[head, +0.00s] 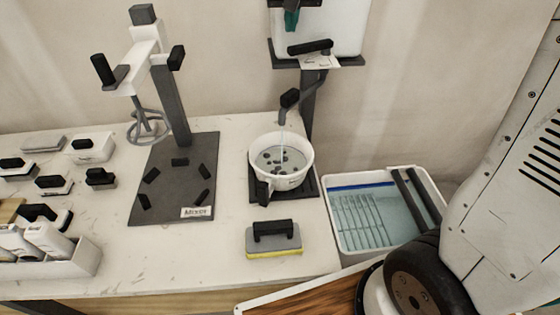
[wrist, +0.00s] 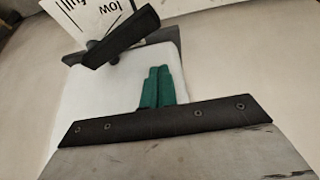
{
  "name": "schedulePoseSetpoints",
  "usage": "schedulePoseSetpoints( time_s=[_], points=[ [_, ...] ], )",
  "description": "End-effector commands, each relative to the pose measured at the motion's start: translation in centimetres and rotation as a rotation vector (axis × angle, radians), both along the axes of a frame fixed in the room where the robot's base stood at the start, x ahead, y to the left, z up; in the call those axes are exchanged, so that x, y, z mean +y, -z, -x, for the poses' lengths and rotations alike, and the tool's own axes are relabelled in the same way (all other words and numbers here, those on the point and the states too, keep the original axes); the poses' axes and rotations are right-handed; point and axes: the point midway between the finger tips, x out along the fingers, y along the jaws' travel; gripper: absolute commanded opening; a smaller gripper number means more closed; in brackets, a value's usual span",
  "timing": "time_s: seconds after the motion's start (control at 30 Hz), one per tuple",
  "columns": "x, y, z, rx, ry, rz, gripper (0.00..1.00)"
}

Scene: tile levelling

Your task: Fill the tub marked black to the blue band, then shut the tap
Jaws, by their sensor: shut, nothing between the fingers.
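A white tub (head: 295,148) with a dark grip stands under the tap spout (head: 284,117). It holds greyish water with dark lumps or spots; a thin pale stream seems to fall into it. No blue band shows on it, and its small front label is unreadable. The tap's black lever (head: 310,47) is above a white label plate; in the wrist view the lever (wrist: 122,38) lies across the plate reading "low" and "full". My gripper (head: 291,20) is in front of the white tank, above the lever. Its green fingers (wrist: 160,88) are shut and empty, apart from the lever.
A wash bin (head: 345,244) with water, a rack and a blue line stands at right. A sponge float (head: 273,239) lies before the tub. A mixer stand (head: 172,105) is left of it; tools and small tubs crowd the far left.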

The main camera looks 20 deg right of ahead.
Motion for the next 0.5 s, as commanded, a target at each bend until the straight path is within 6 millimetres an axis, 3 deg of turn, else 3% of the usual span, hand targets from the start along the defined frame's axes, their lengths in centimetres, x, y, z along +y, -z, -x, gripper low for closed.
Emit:
schedulePoseSetpoints(
  time_s=[0.27,0.5],
  points=[
    [0.0,0.0,0.2,0.0,0.0,0.0,0.0],
    [-0.4,-0.1,2.3,-0.001,0.0,0.0,0.0]
  ],
)
